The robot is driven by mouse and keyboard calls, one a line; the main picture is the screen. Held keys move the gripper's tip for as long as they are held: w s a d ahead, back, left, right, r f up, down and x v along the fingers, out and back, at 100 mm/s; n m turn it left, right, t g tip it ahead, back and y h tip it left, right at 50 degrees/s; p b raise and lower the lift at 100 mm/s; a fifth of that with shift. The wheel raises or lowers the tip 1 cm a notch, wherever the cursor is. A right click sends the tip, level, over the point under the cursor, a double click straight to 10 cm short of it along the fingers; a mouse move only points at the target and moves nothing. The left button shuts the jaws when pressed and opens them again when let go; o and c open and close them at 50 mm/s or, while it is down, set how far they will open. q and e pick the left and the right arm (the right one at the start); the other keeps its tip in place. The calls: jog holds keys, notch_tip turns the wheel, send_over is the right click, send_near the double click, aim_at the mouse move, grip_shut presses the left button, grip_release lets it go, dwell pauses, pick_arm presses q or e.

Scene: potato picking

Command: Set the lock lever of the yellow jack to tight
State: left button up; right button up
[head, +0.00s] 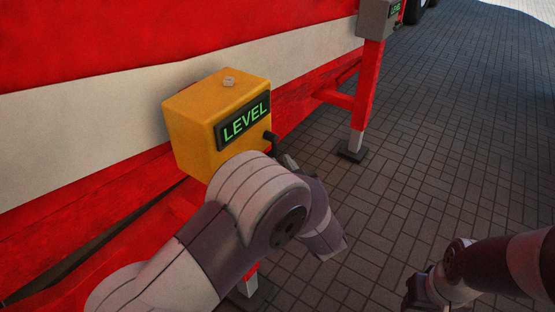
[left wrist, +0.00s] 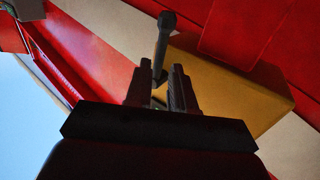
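The yellow jack (head: 195,130) is a yellow box with a green "LEVEL" display (head: 243,121), mounted against the red and white side. A dark lever (head: 271,137) sticks out at its right side. In the left wrist view the yellow box (left wrist: 235,95) fills the right, and the lever (left wrist: 162,42) with its rounded end runs between my fingers. My left gripper (left wrist: 158,88) is open around the lever, with a gap seeming to show on each side; contact is unclear. In the head view my left arm hides the box's lower part. My right gripper (head: 418,292) is at the lower right, dark and unclear.
A second, grey jack (head: 375,18) with a red leg (head: 367,85) and dark foot plate (head: 351,152) stands farther back. The red and white side (head: 90,110) runs along the left. Brick paving (head: 455,120) on the right is clear.

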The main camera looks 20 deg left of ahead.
aim_at(275, 153)
pick_arm(q)
jog(key=shift+b+x, duration=0.35)
jog(key=shift+x, duration=1.75)
grip_shut()
jog(key=shift+r+p, duration=0.15)
jog(key=shift+p, duration=0.2)
jog(key=m+g+p, duration=0.1)
jog(key=p, duration=0.5)
jog(key=s+r+m+g+p, duration=0.1)
jog(key=m+p, duration=0.1)
jog(key=p, duration=0.5)
jog(key=s+r+m+g+h+p, duration=0.1)
jog(key=m+g+p, duration=0.1)
jog(key=p, duration=0.5)
jog(key=shift+s+a+r, duration=0.1)
jog(key=shift+a+r, duration=0.15)
jog(key=shift+a, duration=0.1)
jog(key=shift+s+a+r+m+g+y+p, duration=0.15)
jog(key=shift+r+m+g+p, duration=0.2)
jog(key=shift+m+g+p, duration=1.4)
jog(key=shift+s+d+r+m+g+y+p, duration=0.1)
jog(key=shift+r+m+g+y+p, duration=0.3)
jog(key=shift+p, duration=2.5)
jog(key=shift+s+a+r+m+g+h+p, duration=0.2)
jog(key=shift+m+g+p, duration=0.9)
jog(key=shift+p, duration=1.25)
jog(key=shift+d+r+g, duration=0.1)
jog(key=shift+g, duration=0.15)
